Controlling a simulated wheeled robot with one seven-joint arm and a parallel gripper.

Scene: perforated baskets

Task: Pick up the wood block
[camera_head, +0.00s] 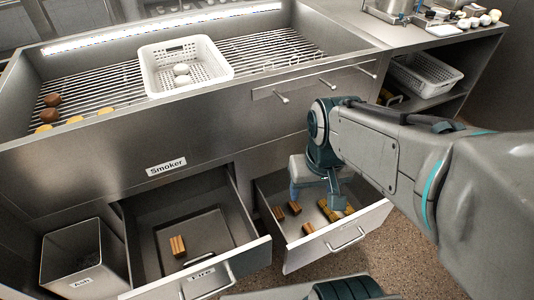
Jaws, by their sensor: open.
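One wood block (178,246), light brown, stands in the left open drawer (241,258). Several more wood blocks lie in the right open drawer (372,226): a dark one (294,208), another (308,228) near the front, and lighter, yellowish ones (350,209) at the right. My gripper (316,197) points down over the right drawer, open, with nothing visible between its fingers. The blocks appear below and around the fingertips; I cannot tell how high the fingertips are above them. My gripper and arm hide part of the right drawer.
A grill marked Smoker (166,167) stands above the drawers, with a white perforated basket (216,70) holding pale round items. Handles (282,98) stick out of its front. A metal bin (88,283) stands lower left. Another white basket (425,75) sits on the right shelf.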

